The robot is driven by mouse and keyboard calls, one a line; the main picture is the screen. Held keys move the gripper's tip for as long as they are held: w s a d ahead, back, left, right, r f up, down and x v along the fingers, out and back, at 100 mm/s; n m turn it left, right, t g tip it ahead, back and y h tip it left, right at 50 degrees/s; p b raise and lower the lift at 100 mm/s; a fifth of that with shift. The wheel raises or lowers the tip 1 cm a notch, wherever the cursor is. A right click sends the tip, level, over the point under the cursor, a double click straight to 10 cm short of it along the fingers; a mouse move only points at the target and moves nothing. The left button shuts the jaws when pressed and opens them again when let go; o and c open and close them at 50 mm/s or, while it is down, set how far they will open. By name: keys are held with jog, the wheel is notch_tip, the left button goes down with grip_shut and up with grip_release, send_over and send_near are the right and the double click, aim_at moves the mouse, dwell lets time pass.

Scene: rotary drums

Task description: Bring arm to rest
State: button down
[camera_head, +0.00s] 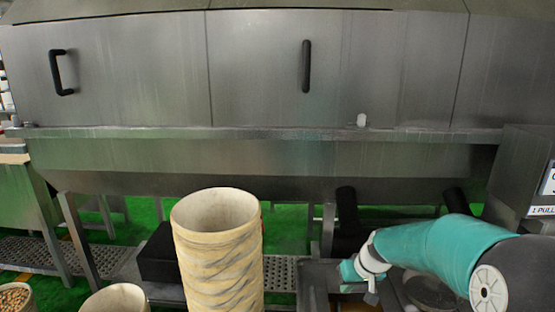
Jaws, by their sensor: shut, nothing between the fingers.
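My arm (440,247) shows at the lower right, with teal covers, a dark grey link and a white round cap. It reaches left from the right edge and bends down at a white ring joint near the middle right. No gripper fingers can be made out, and what lies beyond the bend is hidden or too small to tell. I see no object held in the visible part of the arm.
A long steel machine (270,70) with black handles spans the back. A tall cream ribbed tube (222,262) stands left of my arm. A shorter cream container (116,299) and a bin of round tan items (16,298) are lower left. Green floor (285,228) shows behind.

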jog(key=s+a+r+h, duration=0.2)
jog(key=s+a+r, duration=0.1)
jog(key=s+r, duration=1)
jog(key=s+r+m+t, duration=0.1)
jog(key=s+r+t, duration=0.1)
jog(key=s, duration=1.3)
jog(key=shift+s+a+m+h, duration=0.3)
jog(key=shift+s+a+h, duration=0.05)
jog(key=shift+h, duration=0.05)
jog(key=shift+d, duration=0.15)
